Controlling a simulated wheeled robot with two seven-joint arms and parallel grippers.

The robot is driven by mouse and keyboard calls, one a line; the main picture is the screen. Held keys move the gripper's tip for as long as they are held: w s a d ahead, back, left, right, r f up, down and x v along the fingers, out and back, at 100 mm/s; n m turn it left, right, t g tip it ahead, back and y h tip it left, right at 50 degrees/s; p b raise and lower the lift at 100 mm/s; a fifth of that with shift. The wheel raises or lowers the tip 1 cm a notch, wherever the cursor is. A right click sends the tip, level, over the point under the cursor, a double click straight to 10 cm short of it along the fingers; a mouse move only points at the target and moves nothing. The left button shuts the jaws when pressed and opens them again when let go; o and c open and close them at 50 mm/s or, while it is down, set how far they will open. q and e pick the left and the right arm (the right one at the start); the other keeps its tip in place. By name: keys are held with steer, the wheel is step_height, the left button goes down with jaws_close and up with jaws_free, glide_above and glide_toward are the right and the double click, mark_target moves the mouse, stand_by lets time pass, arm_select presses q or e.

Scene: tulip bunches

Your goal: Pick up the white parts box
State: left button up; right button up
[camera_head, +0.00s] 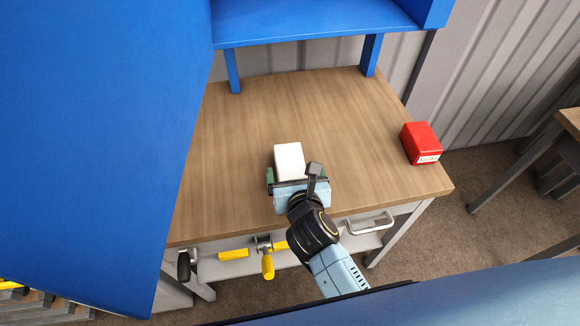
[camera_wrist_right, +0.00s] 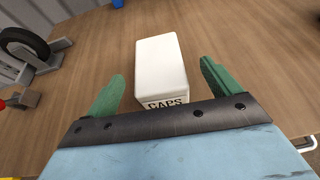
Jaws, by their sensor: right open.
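The white parts box (camera_head: 289,160) stands on the wooden workbench (camera_head: 330,110), near the middle of its front half. In the right wrist view the box (camera_wrist_right: 161,68) shows its plain top and part of a dark label reading "CAPS" on its near side. My right gripper (camera_head: 298,176) is at the near end of the box. Its green fingers (camera_wrist_right: 160,80) are open, one on each side of the box's near part, with gaps between them and the box. The gripper body hides the lowest part of the box's near side. My left gripper is not in view.
A red box (camera_head: 421,143) with a white label stands at the bench's right edge. A blue shelf (camera_head: 315,22) rises at the back, and a large blue panel (camera_head: 90,140) blocks the left. Bench around the white box is clear.

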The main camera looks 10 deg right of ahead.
mark_target(291, 164)
steer(key=b+x, duration=0.1)
steer(key=x, duration=0.5)
steer(key=shift+a, duration=0.15)
steer(key=shift+s, duration=0.1)
steer(key=shift+r, duration=0.1)
steer(key=c, duration=1.3)
